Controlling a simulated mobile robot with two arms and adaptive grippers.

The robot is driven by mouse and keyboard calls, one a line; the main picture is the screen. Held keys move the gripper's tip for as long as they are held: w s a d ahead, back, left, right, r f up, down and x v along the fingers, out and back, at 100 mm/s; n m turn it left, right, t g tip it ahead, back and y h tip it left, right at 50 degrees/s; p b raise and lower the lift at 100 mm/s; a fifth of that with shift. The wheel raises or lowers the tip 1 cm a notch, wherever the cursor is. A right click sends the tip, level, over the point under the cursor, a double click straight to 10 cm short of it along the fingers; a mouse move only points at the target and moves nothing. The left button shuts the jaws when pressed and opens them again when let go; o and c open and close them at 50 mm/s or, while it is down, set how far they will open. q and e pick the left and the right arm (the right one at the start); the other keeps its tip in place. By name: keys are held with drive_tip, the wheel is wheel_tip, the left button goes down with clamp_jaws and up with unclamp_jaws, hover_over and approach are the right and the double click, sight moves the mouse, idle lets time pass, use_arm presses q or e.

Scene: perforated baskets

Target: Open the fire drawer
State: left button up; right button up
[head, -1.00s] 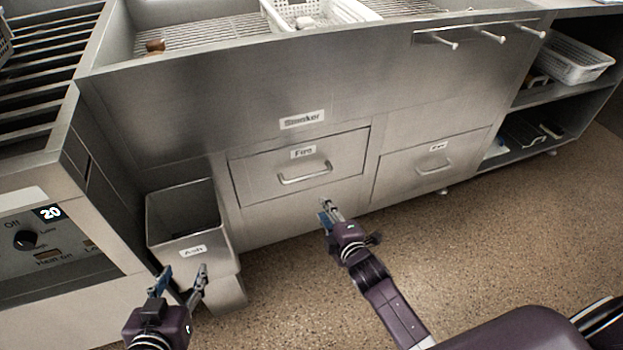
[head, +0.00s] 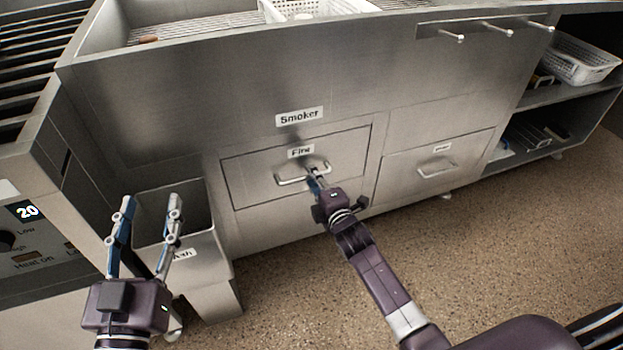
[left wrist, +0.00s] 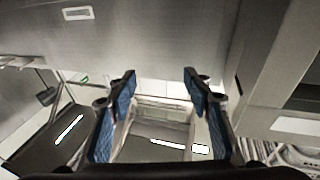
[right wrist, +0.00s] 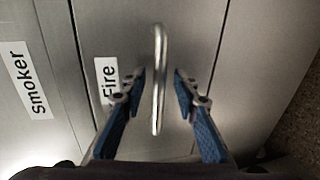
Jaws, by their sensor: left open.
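The fire drawer (head: 250,182) is a steel front labelled "Fire" below the "Smoker" label, and it looks closed. Its bar handle (head: 290,181) also shows in the right wrist view (right wrist: 158,75), running between the fingers. My right gripper (head: 316,176) is at the right part of the handle. In the right wrist view its blue-padded fingers (right wrist: 160,85) are apart on both sides of the bar, with gaps visible. My left gripper (head: 151,212) is open and empty in front of the ash bin (head: 222,245).
Another closed drawer (head: 400,180) with a handle is to the right. An open shelf with a white basket (head: 580,62) stands at the far right. A control panel (head: 30,250) is at the left. The speckled floor (head: 470,250) in front is clear.

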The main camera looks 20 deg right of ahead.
use_arm(q)
drive_tip(key=shift+s+d+r+t, duration=0.15)
drive_tip(key=shift+r+t, duration=0.25)
drive_tip(key=shift+r, duration=0.35)
drive_tip(key=shift+s+a+r+t, duration=0.15)
drive_tip(key=shift+r+t, duration=0.25)
drive_tip(key=shift+r, duration=0.3)
use_arm(e)
drive_tip(key=shift+w+f, duration=0.1)
drive_tip(key=shift+w, duration=0.6)
use_arm(q)
drive_tip(key=shift+d, duration=0.1)
use_arm(e)
clamp_jaws()
